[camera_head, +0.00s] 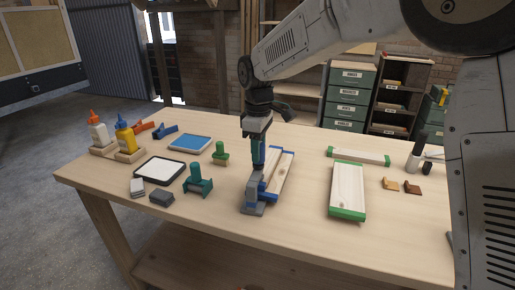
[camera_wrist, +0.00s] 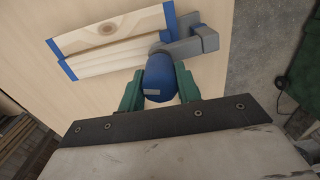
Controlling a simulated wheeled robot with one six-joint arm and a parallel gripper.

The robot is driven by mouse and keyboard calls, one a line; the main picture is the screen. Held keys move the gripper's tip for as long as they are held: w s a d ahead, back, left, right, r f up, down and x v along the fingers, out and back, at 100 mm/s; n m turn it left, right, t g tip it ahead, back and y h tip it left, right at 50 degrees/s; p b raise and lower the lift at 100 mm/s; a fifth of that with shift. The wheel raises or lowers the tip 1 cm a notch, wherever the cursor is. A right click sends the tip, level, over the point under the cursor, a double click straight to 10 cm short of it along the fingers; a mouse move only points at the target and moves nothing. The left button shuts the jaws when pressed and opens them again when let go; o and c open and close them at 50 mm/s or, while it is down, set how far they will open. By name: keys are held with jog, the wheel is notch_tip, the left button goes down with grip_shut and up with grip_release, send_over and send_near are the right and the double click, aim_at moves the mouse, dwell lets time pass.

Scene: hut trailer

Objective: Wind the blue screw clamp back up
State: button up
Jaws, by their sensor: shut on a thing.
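The blue screw clamp has a grey metal body (camera_head: 254,208) at the front of the bench. Its rounded blue handle (camera_wrist: 160,76) shows large in the wrist view, with the grey clamp arm (camera_wrist: 204,40) beyond it. My gripper (camera_head: 259,158) points down over the clamp. In the wrist view its green fingers stand on either side of the handle and are shut on it. Two pale boards with blue ends (camera_head: 280,172) lie side by side at the clamp. The clamp's screw and the exact contact between its jaw and the boards are hidden.
A green-ended board (camera_head: 348,188) lies to the right, with a narrower one (camera_head: 357,156) behind it. A teal tool (camera_head: 197,182), a black-rimmed tray (camera_head: 160,170), a blue tray (camera_head: 190,143) and glue bottles (camera_head: 125,136) stand left. Bare bench separates the clamp from the right-hand boards.

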jog(key=o, duration=1)
jog(key=shift+r, duration=0.1)
notch_tip(320, 180, up, 8)
jog(key=shift+f, duration=0.15)
jog(key=shift+s+f+m, duration=0.1)
jog(key=shift+f+m, duration=0.1)
jog(key=shift+m, duration=0.3)
jog(key=s+d+m, duration=0.4)
jog(key=s+d, duration=0.4)
jog(key=s, duration=0.3)
jog(key=s+d+f+m+t, duration=0.1)
jog(key=s+d+m, duration=0.3)
jog(key=s+d, duration=0.4)
jog(key=s+d+f+m, duration=0.1)
jog(key=s+d+m, duration=0.4)
jog(key=s+d, duration=0.4)
jog(key=shift+s+f, duration=0.15)
jog(key=shift+s, duration=3.35)
